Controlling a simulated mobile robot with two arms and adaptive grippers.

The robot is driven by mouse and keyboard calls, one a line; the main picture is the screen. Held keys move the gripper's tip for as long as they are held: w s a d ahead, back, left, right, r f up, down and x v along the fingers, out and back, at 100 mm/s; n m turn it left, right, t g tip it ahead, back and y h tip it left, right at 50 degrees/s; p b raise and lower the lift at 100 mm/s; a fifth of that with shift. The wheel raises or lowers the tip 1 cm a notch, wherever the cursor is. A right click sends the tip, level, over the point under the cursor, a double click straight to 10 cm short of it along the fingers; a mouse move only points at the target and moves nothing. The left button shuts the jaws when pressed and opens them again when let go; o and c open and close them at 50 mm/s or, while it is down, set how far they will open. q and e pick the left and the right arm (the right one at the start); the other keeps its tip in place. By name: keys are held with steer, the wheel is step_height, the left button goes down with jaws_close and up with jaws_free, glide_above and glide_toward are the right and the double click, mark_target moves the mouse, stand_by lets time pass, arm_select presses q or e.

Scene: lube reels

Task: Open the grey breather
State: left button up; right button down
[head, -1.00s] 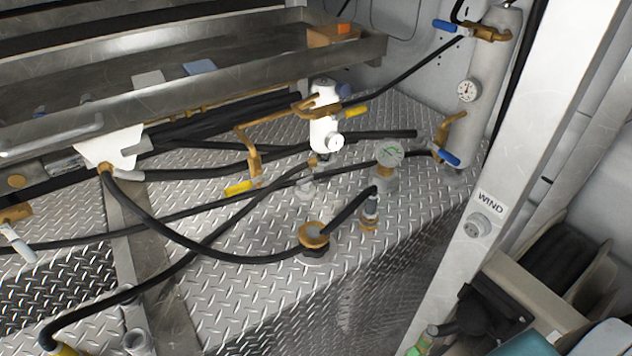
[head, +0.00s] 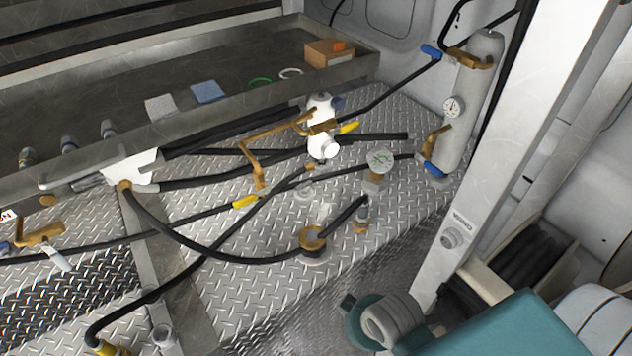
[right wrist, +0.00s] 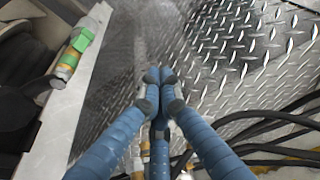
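I cannot tell for certain which part is the grey breather. My left gripper is not in view.
A metal tray (head: 250,60) lies behind. A white post (head: 480,190) stands at right, beside my arm.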

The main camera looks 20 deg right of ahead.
steer(key=w+d+r+m+t, duration=0.1)
steer(key=w+d+r+m, duration=0.1)
steer(key=w+d+m, duration=0.35)
steer(key=w+d+r+m+t+p, duration=0.1)
steer(key=w+d+r+m, duration=0.1)
steer(key=w+m, duration=0.5)
steer(key=w+d+r+m+t, duration=0.1)
steer(key=w+d+r+m, duration=0.15)
steer(key=w+m, duration=0.35)
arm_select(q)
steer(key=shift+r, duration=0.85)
arm_select(e)
steer(key=w+r+m+t+y, duration=0.1)
steer(key=w+m+t, duration=0.1)
steer(key=w+m, duration=1.4)
steer(key=shift+w+d+t+y, duration=0.3)
steer(key=shift+w+d+t, duration=0.1)
steer(key=shift+w, duration=0.25)
steer(key=shift+r, duration=0.1)
